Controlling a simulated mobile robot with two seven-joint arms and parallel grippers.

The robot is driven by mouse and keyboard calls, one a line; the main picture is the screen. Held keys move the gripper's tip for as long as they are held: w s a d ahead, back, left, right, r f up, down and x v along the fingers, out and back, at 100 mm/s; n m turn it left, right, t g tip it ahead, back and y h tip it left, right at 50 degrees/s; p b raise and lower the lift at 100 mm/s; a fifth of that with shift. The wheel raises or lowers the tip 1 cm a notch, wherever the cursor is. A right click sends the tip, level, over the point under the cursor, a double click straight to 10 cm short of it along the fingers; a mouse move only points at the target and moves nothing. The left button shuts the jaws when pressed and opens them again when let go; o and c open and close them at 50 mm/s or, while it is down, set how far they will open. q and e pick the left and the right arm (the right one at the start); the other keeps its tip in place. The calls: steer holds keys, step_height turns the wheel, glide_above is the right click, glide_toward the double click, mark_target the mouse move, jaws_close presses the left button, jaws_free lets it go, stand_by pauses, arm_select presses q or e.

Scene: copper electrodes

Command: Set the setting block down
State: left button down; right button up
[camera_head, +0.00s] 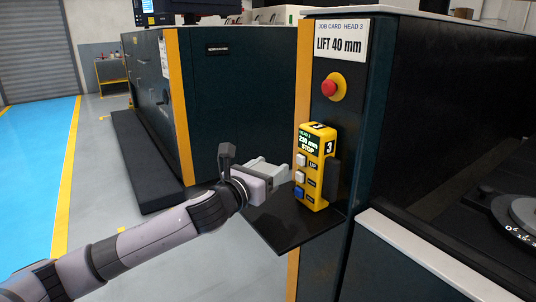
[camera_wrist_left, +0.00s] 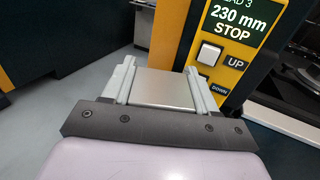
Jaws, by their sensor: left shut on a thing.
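My left gripper (camera_head: 268,172) reaches in from the left, in front of the yellow button box. In the left wrist view its two pale fingers (camera_wrist_left: 160,82) are shut on the setting block (camera_wrist_left: 160,92), a flat, smooth silver-grey piece between them. In the head view the block is hard to tell from the fingers. A dark shelf (camera_head: 285,232) juts out below the gripper. I cannot tell whether the block touches anything beneath it. My right gripper is not in view.
The yellow button box (camera_head: 316,165) reads "230 mm STOP" and has UP and DOWN buttons. Above it are a red emergency button (camera_head: 329,88) and a job card (camera_head: 341,46) reading "LIFT 40 mm". Dark cabinets stand behind. The shelf's front part is bare.

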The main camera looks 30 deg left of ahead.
arm_select(q)
steer(key=shift+f, duration=0.25)
step_height(320, 180, down, 4)
steer(key=shift+r+b, duration=0.1)
steer(key=shift+b, duration=0.55)
steer(key=shift+f, duration=0.25)
steer(key=shift+c, duration=1.6)
jaws_free()
steer(key=shift+f, duration=0.3)
steer(key=shift+s+r, duration=0.1)
steer(key=shift+r, duration=0.05)
